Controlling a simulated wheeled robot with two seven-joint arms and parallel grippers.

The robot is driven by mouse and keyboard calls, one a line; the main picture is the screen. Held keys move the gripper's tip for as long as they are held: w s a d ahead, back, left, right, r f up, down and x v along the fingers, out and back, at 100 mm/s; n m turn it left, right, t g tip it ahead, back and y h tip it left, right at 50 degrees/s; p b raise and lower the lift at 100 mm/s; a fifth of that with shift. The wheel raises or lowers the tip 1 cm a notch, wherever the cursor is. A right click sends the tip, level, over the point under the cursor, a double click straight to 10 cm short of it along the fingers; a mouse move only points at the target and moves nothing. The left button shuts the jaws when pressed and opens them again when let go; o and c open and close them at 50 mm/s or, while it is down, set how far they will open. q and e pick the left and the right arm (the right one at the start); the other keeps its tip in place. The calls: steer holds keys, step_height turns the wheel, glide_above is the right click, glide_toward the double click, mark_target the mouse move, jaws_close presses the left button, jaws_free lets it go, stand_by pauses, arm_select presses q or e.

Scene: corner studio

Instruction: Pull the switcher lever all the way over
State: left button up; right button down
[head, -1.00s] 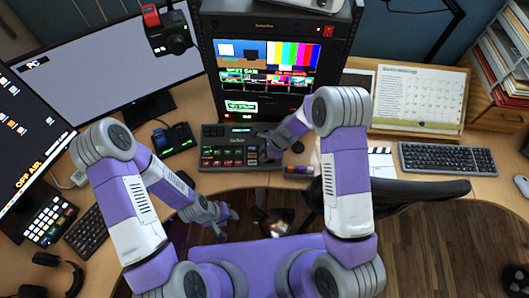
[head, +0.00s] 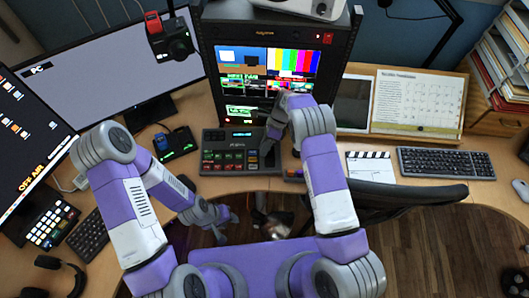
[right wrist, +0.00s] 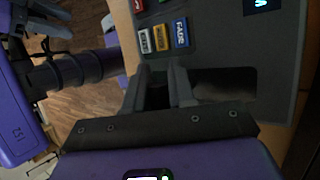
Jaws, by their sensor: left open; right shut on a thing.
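The switcher (head: 228,158) is a dark console with rows of coloured buttons on the desk below the monitor rack. My right gripper (head: 268,148) is at its right end, fingers pointing down. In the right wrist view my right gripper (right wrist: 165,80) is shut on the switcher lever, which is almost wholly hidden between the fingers. The switcher panel (right wrist: 215,45) shows there, with labelled buttons at the left and a dark recess beside the fingers. My left gripper (head: 225,214) is open and empty, low in front of the desk edge, apart from the switcher.
The monitor rack (head: 268,75) stands right behind the switcher. A small control box (head: 174,143) lies to its left. A clapperboard (head: 369,167) and a keyboard (head: 445,162) lie to the right. A chair back (head: 375,198) is close to my right arm.

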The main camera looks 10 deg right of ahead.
steer(key=shift+w+d+f+g+b, duration=0.1)
steer(key=shift+w+d+g+b, duration=0.15)
steer(key=shift+g+b, duration=0.2)
steer(key=c, duration=1)
jaws_free()
steer(key=shift+c, duration=0.2)
steer(key=shift+a+r, duration=0.1)
steer(key=shift+r, duration=0.1)
steer(key=shift+r, duration=0.3)
step_height(320, 180, up, 9)
steer(key=shift+r+p, duration=0.1)
steer(key=shift+p, duration=0.3)
steer(key=shift+c, duration=0.3)
